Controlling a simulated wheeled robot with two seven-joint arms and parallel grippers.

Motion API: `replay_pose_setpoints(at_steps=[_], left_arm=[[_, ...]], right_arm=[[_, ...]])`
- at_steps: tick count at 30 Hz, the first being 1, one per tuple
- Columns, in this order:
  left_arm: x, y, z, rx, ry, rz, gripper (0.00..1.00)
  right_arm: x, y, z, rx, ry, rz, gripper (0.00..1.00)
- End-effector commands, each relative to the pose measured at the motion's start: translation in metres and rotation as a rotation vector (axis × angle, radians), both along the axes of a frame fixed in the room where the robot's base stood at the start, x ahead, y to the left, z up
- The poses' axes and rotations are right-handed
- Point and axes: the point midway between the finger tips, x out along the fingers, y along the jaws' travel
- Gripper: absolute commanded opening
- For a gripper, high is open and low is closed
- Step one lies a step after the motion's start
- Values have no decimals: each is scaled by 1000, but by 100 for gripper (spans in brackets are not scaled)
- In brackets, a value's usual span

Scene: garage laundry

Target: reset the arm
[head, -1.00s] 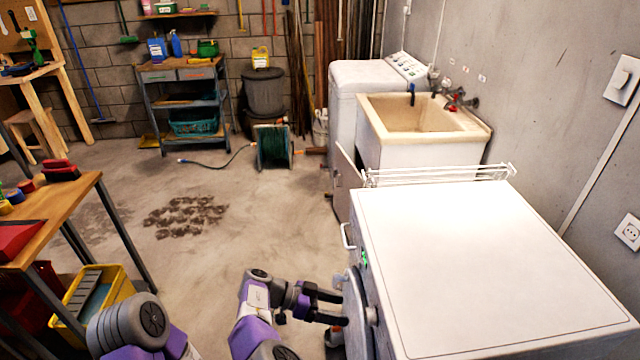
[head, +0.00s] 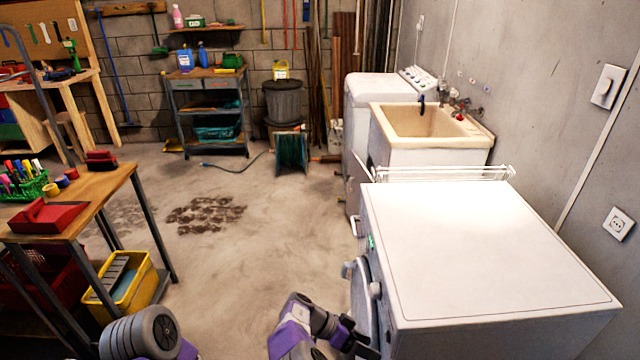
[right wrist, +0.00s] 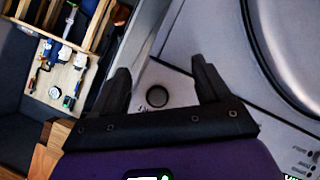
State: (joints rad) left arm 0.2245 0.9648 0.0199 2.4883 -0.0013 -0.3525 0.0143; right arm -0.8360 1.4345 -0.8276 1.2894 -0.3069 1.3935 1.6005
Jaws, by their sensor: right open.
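My right gripper (head: 358,340) is low in the head view, beside the front of the white washing machine (head: 480,260). In the right wrist view its two black fingers (right wrist: 160,82) are spread apart with nothing between them. The machine's grey front face and part of a round rim show just beyond the fingers; I cannot tell whether they touch. The machine's round door (head: 364,300) shows edge-on in the head view. My left gripper is not in view; only a rounded grey and purple part of my own arm shows at the lower left.
A wooden bench (head: 90,200) with a red box and pens stands at the left, a yellow bin (head: 125,285) below it. A utility sink (head: 420,135) and wire rack (head: 440,174) are behind the machine.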

Motion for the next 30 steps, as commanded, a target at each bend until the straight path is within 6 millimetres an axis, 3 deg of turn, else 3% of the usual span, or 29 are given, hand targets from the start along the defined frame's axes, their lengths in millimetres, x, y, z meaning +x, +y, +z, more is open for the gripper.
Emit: replay_pose_setpoints(at_steps=[5, 9, 12, 16, 21, 30], left_arm=[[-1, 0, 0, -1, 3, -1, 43], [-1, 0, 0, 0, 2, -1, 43], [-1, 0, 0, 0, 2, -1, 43], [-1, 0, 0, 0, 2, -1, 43], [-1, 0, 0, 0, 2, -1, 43], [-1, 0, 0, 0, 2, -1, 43]], right_arm=[[-24, -34, -58, 209, 188, 31, 76], [-60, -54, -114, 457, 338, 87, 76], [-96, -57, -153, 676, 418, 151, 76], [-142, -44, -187, 961, 446, 271, 76], [-187, -12, -198, 1250, 352, 479, 76], [-215, 18, -165, 1378, 98, 799, 76]])
